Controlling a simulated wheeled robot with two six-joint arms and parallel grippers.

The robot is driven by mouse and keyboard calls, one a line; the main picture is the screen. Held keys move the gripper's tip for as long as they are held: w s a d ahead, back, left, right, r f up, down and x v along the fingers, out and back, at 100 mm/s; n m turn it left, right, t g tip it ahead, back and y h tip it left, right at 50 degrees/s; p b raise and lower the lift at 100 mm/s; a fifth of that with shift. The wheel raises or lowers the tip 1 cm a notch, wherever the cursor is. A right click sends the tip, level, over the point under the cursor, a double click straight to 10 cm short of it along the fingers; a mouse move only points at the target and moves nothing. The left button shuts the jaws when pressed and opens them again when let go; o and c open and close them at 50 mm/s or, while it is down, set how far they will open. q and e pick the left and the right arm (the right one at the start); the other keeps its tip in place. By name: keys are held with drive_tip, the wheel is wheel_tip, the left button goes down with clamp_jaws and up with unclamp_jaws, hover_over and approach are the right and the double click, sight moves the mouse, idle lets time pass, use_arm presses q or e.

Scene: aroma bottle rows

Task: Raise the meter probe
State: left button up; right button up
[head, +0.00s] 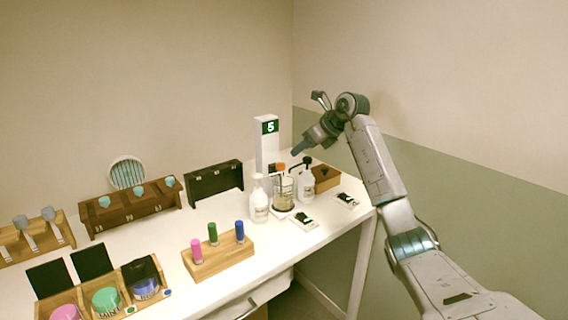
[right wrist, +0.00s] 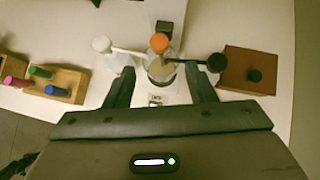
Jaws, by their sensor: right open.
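The meter (head: 267,142) is a white column with a green "5" display at the back of the table. Its probe, with an orange top (head: 281,166), stands in a glass beaker (head: 284,190) in front of the column. The orange top (right wrist: 159,43) also shows in the right wrist view, above the beaker and between the lines of my fingers. My right gripper (head: 297,152) is open and empty, above and slightly right of the probe top, pointing down toward it. In the right wrist view its two fingers (right wrist: 160,75) are spread apart. My left gripper is not in view.
White pump bottles stand close on both sides, left (head: 259,206) and right (head: 306,186). A brown wooden box (head: 326,180) is at the right. A wooden rack (head: 218,262) with pink, green and blue vials stands at the front. Bare tabletop (head: 160,240) lies further left.

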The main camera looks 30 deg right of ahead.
sight(282, 164)
drive_tip(key=p+x, duration=0.2)
drive_tip(key=x, duration=0.8)
drive_tip(key=shift+w+a+f+p, duration=0.1)
drive_tip(key=shift+w+f+p, duration=0.15)
drive_tip(key=shift+f+p, duration=0.05)
clamp_jaws()
